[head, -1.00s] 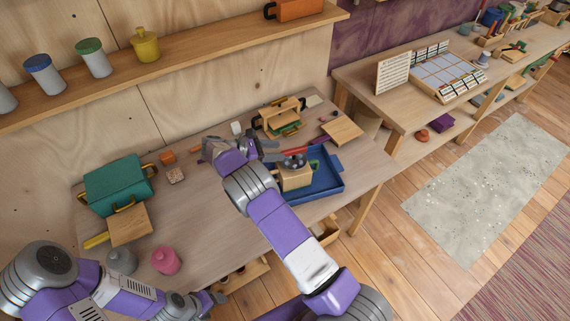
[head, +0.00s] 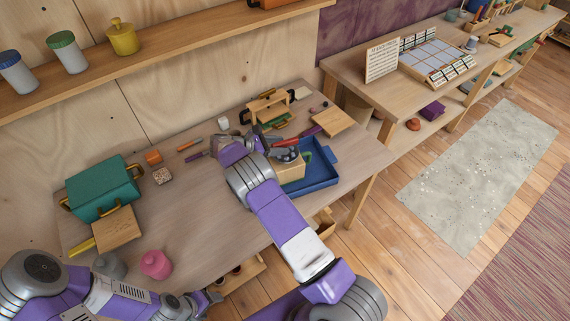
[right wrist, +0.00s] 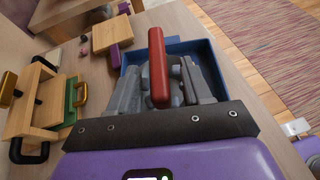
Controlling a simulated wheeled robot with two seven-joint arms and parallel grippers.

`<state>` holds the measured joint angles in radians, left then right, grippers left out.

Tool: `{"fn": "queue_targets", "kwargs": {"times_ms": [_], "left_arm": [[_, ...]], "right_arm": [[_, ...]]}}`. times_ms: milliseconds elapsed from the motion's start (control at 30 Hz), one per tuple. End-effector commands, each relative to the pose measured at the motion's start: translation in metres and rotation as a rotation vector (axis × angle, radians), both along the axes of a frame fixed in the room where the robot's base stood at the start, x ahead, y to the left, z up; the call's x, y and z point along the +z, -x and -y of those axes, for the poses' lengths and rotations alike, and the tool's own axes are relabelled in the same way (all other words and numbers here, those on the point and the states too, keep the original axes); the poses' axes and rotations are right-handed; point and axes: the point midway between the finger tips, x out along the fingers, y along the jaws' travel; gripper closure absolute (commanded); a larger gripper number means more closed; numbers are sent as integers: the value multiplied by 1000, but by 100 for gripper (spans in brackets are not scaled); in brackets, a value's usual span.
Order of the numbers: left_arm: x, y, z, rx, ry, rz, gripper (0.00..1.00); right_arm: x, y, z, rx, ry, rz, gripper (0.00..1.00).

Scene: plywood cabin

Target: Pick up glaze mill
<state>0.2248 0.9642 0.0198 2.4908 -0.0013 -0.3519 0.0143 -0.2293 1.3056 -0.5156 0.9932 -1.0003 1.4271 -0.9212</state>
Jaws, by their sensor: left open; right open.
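The glaze mill appears to be the light wooden box (head: 292,170) with a dark round top, standing in the blue tray (head: 325,172). In the right wrist view, the red handle (right wrist: 158,72) lies between the two spread fingers of my right gripper (right wrist: 162,88). The fingers are open, and I cannot tell whether they touch it. The mill's body is mostly hidden there. My left gripper (head: 209,301) is open and empty, low by the table's front edge.
A wooden frame with black ends (head: 268,105) and a wooden board (head: 333,121) stand behind the tray. A teal case (head: 102,187), a pink jar (head: 155,264) and a grey jar (head: 110,265) are at the left. The table's middle is mostly clear.

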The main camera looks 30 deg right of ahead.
Motion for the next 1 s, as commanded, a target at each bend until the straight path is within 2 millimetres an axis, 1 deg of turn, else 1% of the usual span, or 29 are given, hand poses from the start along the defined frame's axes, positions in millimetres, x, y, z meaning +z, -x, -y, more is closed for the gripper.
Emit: {"fn": "queue_targets", "kwargs": {"times_ms": [33, 100, 300, 467, 600, 633, 1000], "left_arm": [[1, 0, 0, 0, 0, 0, 32], [1, 0, 0, 0, 0, 0, 32], [1, 0, 0, 0, 0, 0, 32], [1, 0, 0, 0, 0, 0, 32], [1, 0, 0, 0, 0, 0, 32], [1, 0, 0, 0, 0, 0, 32], [1, 0, 0, 0, 0, 0, 32]], "right_arm": [[-2, 2, 6, -1, 1, -2, 51], [-4, 2, 11, 0, 0, 1, 51], [-5, 2, 11, 1, -1, 1, 51], [-5, 2, 11, 1, -1, 1, 76], [-5, 2, 11, 0, -1, 0, 97], [-5, 2, 11, 0, -1, 0, 100], [-5, 2, 10, 0, -1, 0, 100]]}}
